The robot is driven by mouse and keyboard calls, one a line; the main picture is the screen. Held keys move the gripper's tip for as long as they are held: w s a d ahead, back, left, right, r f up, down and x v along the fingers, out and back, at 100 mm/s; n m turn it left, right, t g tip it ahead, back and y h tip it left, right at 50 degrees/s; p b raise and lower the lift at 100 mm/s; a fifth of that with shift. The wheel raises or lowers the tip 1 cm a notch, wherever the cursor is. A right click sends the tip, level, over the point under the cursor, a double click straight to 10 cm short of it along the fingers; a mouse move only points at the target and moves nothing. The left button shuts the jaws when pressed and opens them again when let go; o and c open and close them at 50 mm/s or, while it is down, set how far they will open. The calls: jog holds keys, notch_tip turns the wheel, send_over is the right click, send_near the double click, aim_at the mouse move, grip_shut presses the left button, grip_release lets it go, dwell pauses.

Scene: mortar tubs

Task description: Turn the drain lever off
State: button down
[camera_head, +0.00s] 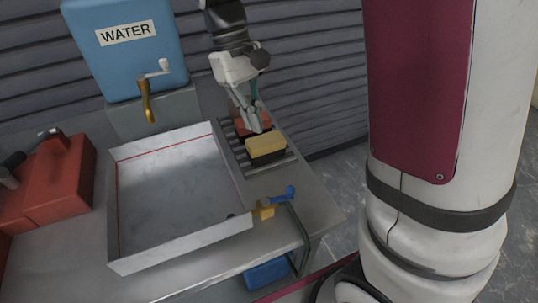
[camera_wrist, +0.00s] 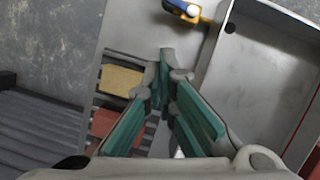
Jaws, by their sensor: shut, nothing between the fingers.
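The drain lever (camera_head: 281,196) is a blue handle on a brass valve (camera_head: 263,210) at the front right corner of the metal basin (camera_head: 180,250). It points right and slightly up, away from the basin. In the wrist view the drain lever (camera_wrist: 184,9) is at the top edge, partly cut off, with the basin (camera_wrist: 255,85) to its right. My gripper (camera_head: 257,127) is shut and empty. It hangs over the rack behind the lever, apart from it. In the wrist view my gripper's fingertips (camera_wrist: 172,68) come together below the lever.
A yellow sponge-like block (camera_head: 267,145) and a red block (camera_head: 252,121) sit on the slatted rack (camera_head: 279,163), close to my gripper. A blue WATER tank (camera_head: 128,50) with a brass tap (camera_head: 148,100) stands behind. Red containers (camera_head: 50,185) are at left.

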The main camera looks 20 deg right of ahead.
dwell(0.3)
jog(key=x, duration=0.9)
jog(key=shift+s+f+b, duration=0.2)
jog(key=shift+f+b, duration=0.05)
jog(key=shift+b, duration=0.1)
jog(key=s, duration=0.2)
jog(key=s+d, duration=0.1)
jog(key=shift+f, duration=0.25)
jog(key=shift+s+d, duration=0.15)
jog(key=shift+s, duration=0.35)
